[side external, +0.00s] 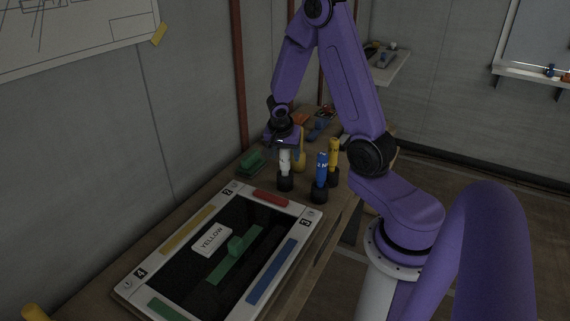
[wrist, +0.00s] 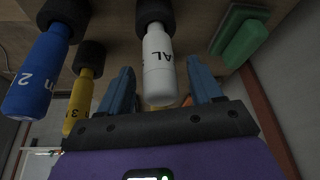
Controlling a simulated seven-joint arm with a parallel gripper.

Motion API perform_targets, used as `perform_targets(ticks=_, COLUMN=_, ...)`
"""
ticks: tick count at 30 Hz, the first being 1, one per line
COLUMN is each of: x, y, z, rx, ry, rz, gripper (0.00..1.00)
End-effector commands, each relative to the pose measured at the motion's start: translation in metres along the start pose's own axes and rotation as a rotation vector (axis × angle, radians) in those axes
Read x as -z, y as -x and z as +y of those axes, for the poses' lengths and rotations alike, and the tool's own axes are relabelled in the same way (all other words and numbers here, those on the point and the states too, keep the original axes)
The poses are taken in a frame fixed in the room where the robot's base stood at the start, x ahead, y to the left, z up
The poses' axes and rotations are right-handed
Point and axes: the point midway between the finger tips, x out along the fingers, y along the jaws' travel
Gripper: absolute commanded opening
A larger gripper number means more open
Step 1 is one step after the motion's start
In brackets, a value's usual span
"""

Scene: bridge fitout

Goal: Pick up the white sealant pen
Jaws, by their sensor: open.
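The white sealant pen (side external: 284,164) stands upright in a black round holder (side external: 285,183) on the bench, beyond the framed board. In the wrist view the white pen (wrist: 158,68) shows part of its dark lettering, with its black holder (wrist: 155,12) at the top edge. My gripper (side external: 284,146) is over the pen's upper end in the side view. In the wrist view my gripper (wrist: 160,72) is open, with one blue finger on each side of the pen and a visible gap to each. I cannot tell how deep the pen sits between the fingers.
A blue pen (side external: 321,167) and a yellow pen (side external: 333,152) stand in black holders close to the right. A green block (side external: 250,160) lies to the left. A wall runs along the left.

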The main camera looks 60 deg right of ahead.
Motion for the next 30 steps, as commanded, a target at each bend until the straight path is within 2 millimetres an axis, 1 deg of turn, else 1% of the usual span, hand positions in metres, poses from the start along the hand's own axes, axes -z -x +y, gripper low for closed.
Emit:
perform_targets(ticks=3, x=0.0, y=-0.011, z=0.0, rx=-0.001, ry=0.002, rz=-0.001, gripper=0.65)
perform_targets(ticks=6, x=0.0, y=-0.016, z=0.0, rx=0.0, ry=0.001, rz=-0.001, gripper=0.65)
perform_targets(ticks=15, x=0.0, y=-0.017, z=-0.001, rx=0.002, ry=0.001, rz=0.0, gripper=0.65)
perform_targets(ticks=16, x=0.0, y=-0.017, z=-0.001, rx=0.002, ry=0.001, rz=0.0, gripper=0.58)
perform_targets(ticks=17, x=0.0, y=-0.017, z=-0.001, rx=0.002, ry=0.001, rz=0.0, gripper=0.48)
perform_targets(ticks=18, x=0.0, y=-0.017, z=-0.001, rx=0.002, ry=0.001, rz=0.0, gripper=0.35)
perform_targets(ticks=20, x=0.0, y=-0.017, z=0.0, rx=0.002, ry=0.001, rz=0.0, gripper=0.16)
perform_targets(ticks=21, x=0.0, y=-0.017, z=0.0, rx=0.002, ry=0.001, rz=0.0, gripper=0.09)
perform_targets(ticks=30, x=0.0, y=-0.016, z=-0.001, rx=0.002, ry=-0.001, rz=0.001, gripper=0.09)
